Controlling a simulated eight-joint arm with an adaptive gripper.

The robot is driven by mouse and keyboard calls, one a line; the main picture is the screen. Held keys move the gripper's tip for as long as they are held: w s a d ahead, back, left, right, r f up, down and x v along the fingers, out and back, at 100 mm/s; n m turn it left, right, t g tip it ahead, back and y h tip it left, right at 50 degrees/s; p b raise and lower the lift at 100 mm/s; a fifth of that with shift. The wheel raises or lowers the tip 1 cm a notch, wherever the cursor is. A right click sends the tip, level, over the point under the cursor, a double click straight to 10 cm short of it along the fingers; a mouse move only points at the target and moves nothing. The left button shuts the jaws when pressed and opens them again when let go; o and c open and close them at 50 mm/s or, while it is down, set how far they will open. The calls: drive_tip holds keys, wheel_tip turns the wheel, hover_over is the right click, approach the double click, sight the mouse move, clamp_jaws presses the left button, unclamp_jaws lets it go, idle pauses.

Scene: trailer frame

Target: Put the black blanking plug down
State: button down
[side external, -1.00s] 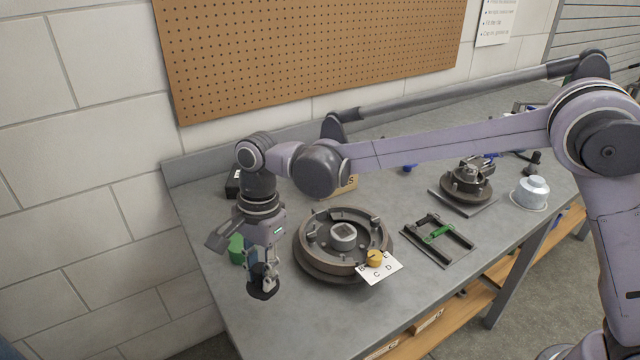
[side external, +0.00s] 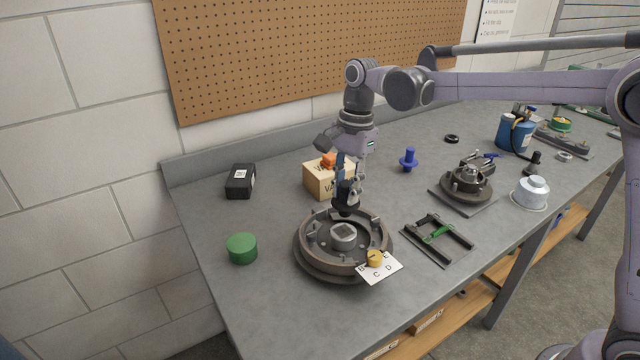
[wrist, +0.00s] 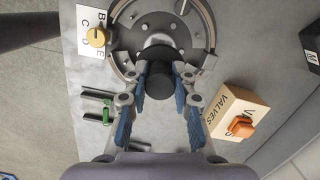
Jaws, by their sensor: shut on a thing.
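My gripper (side external: 347,196) is shut on the black blanking plug (wrist: 159,86), which shows as a dark round end between the blue-padded fingers in the wrist view. In the side view the plug (side external: 345,208) hangs low under the fingers, in front of the back rim of the round brake drum assembly (side external: 300,258). The assembly (wrist: 125,62) lies beyond the plug in the wrist view, with a pale central hub. I cannot tell the exact gap between plug and assembly.
A wooden VALVES box (side external: 318,182) with an orange piece stands just behind the gripper. A lettered card (side external: 388,272) with a yellow knob lies at the assembly's front. A green cylinder (side external: 242,248) and black box (side external: 240,181) stand left. Bare bench lies between them and the assembly.

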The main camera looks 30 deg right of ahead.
drive_tip(key=d+m, duration=0.5)
drive_tip(key=d, duration=2.3)
drive_tip(key=shift+t, duration=0.3)
drive_tip(key=shift+w+a+f, duration=1.15)
drive_tip(key=shift+a+f, duration=0.2)
drive_tip(key=shift+f, duration=0.45)
drive_tip(key=shift+w+a+f, duration=1.2)
drive_tip(key=shift+a+f, duration=0.2)
drive_tip(key=shift+f, duration=0.45)
drive_tip(key=shift+w+a+f, duration=1.15)
drive_tip(key=shift+a+f, duration=0.2)
drive_tip(key=shift+f, duration=0.45)
drive_tip(key=shift+f, duration=0.1)
drive_tip(key=c, duration=1.1)
unclamp_jaws()
